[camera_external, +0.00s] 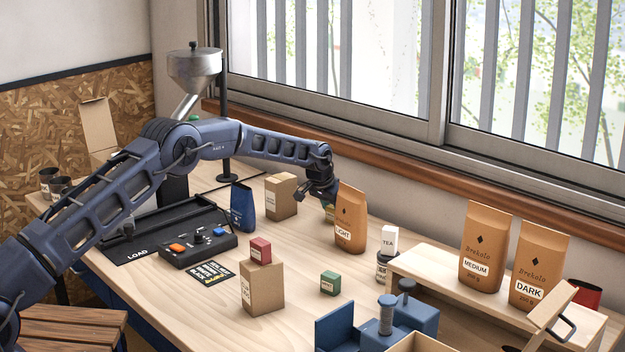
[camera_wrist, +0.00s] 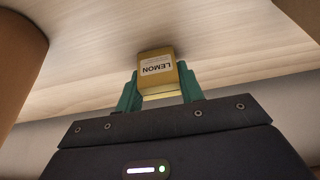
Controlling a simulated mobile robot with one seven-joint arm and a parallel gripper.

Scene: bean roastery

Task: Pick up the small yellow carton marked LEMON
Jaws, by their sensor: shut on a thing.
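The small yellow carton marked LEMON (camera_wrist: 157,68) is between the two green fingers of my gripper (camera_wrist: 159,86) in the wrist view, with its white label facing the camera and its lettering upside down. The fingers press on its two sides. In the external view my gripper (camera_external: 327,199) points down just left of and behind the brown LIGHT bag (camera_external: 349,220). Only a sliver of the carton (camera_external: 329,212) shows there, beside the bag. I cannot tell whether its base touches the table.
A kraft box (camera_external: 281,196) and a blue bag (camera_external: 242,207) stand left of my gripper. A red carton (camera_external: 260,250) sits on another kraft box (camera_external: 263,289). A green carton (camera_external: 330,283) and a white TEA carton (camera_external: 389,240) are nearer. The window wall is close behind.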

